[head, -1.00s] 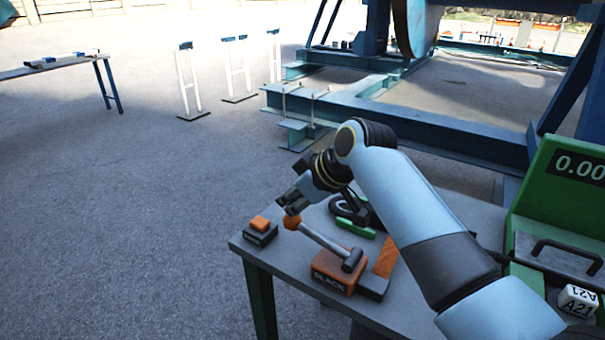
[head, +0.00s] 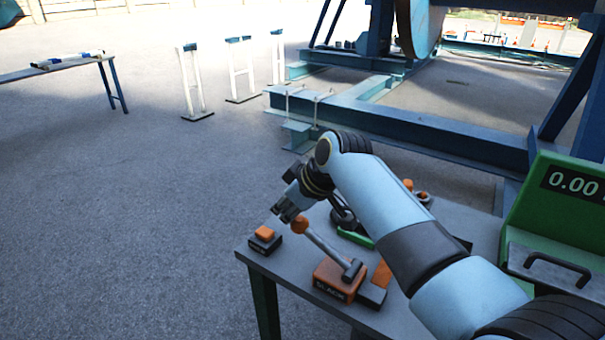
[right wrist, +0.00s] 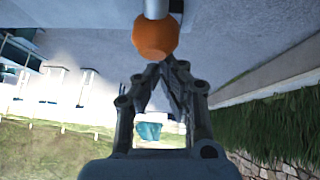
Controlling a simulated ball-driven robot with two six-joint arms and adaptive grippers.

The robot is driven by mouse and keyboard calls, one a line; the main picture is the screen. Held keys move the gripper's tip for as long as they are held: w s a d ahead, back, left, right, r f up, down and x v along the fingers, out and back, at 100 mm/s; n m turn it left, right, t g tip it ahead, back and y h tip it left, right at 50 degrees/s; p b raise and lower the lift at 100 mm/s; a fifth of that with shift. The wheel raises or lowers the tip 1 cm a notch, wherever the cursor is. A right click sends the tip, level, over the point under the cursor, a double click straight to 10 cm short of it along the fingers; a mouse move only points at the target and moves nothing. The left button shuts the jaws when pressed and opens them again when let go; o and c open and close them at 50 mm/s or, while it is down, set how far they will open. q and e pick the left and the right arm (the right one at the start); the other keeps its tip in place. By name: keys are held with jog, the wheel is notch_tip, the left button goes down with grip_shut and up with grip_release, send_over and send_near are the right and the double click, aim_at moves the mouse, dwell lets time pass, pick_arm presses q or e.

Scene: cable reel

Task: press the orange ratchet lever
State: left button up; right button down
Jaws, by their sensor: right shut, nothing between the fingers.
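The ratchet lever is a grey bar with an orange knob (head: 299,225) at its raised end. It slants up to the left from an orange box (head: 338,281) with a label on its front, on the grey table. My right gripper (head: 281,214) is shut and empty, just left of and slightly above the knob in the head view. In the right wrist view the closed fingertips (right wrist: 161,66) sit right beside the knob (right wrist: 156,37). I cannot tell whether they touch it. My left gripper is not in view.
A small black box with an orange button (head: 265,233) stands left of the lever, near the table's (head: 290,270) left edge. A green object (head: 356,238) lies behind the lever box. A green display unit (head: 560,200) stands at the right. Open ground lies left.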

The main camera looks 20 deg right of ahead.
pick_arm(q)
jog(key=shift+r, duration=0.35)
pick_arm(e)
jog(key=v, duration=1)
jog(key=shift+w+a+r, duration=0.2)
jog(key=shift+r, duration=0.2)
jog(key=shift+w, duration=0.1)
